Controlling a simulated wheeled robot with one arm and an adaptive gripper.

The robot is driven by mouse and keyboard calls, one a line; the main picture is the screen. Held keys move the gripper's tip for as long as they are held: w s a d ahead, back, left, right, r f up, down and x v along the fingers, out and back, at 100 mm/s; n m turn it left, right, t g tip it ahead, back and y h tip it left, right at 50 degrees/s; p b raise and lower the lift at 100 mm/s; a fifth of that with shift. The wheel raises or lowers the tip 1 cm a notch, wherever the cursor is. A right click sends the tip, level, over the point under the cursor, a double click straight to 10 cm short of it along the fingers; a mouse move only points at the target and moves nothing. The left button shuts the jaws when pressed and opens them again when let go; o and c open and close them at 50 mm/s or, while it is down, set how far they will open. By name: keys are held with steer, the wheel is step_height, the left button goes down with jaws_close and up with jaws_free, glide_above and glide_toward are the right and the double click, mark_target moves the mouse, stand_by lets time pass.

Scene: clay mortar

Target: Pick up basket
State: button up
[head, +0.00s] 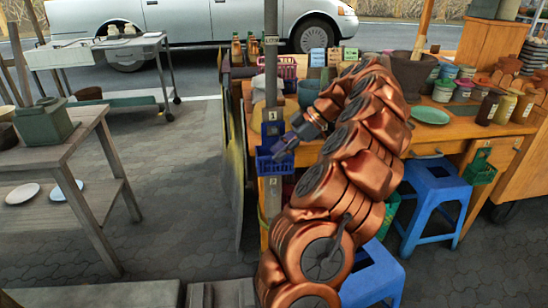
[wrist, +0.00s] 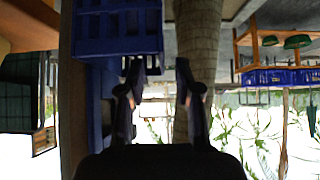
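A small blue basket (head: 270,166) hangs on the grey post at the front left corner of the wooden stall. In the wrist view the blue basket (wrist: 118,46) fills the upper left, beyond my fingertips. My gripper (head: 281,151) is beside the basket's upper right part in the head view. In the wrist view my gripper (wrist: 158,70) is open, its two dark fingers apart with nothing clearly held between them. I cannot tell whether a finger touches the basket. A green basket (head: 482,172) hangs at the right, and a red basket (head: 287,68) stands on the stall.
The wooden stall table (head: 437,148) holds jars, bowls and a green plate (head: 429,115). Blue stools (head: 435,200) stand below it. A grey table (head: 75,130) is at the left. The paved floor (head: 170,190) between is open.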

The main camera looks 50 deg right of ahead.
mark_target(270, 175)
steer(key=shift+s+x, duration=0.25)
steer(key=shift+x, duration=2.25)
steer(key=shift+d, duration=0.15)
jaws_close()
